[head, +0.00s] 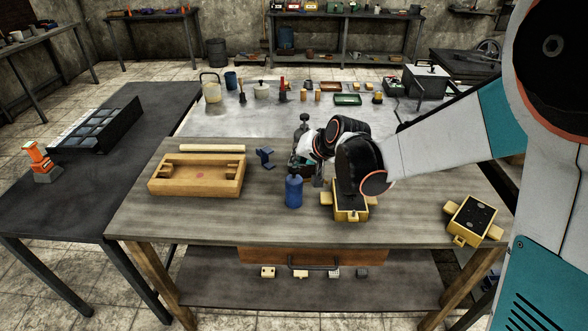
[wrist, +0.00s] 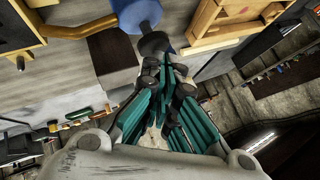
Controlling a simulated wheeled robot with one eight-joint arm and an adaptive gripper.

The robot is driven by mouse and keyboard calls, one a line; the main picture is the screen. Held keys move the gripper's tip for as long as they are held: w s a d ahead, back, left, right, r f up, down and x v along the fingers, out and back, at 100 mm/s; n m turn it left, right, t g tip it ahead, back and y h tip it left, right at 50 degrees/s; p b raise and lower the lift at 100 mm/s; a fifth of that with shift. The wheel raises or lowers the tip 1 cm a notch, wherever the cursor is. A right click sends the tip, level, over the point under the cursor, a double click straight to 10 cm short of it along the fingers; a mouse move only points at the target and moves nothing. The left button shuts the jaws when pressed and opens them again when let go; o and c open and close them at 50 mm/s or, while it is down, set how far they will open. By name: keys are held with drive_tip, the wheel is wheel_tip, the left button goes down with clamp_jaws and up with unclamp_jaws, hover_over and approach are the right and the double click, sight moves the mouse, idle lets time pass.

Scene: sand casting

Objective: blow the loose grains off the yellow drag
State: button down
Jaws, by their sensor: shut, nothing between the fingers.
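A yellow flask with dark sand (head: 351,214) sits on the wooden bench, partly hidden behind my arm. A second yellow flask (head: 473,220), also filled with dark sand and with pale specks on it, sits at the bench's right end. I cannot tell which is the drag. A blue bottle-like blower (head: 293,193) stands left of the nearer flask; in the wrist view the blue body (wrist: 136,14) has a black tip close to my fingertips. My gripper (head: 303,160) is shut and empty, just behind the blower; its teal fingers (wrist: 167,65) show in the wrist view.
A wooden frame (head: 197,189) and a pale strip (head: 212,148) lie at left, with a small blue part (head: 265,158) beside them. A metal table (head: 235,123) with several tools stands behind. Bench space is clear between the two flasks.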

drive_tip(key=shift+f+b, duration=0.65)
drive_tip(key=shift+f, duration=0.25)
idle(0.8)
drive_tip(key=shift+r, duration=0.15)
drive_tip(key=shift+r+p, duration=1.05)
drive_tip(key=shift+r, duration=0.35)
drive_tip(key=shift+r+p, duration=1.75)
drive_tip(key=shift+r, duration=0.7)
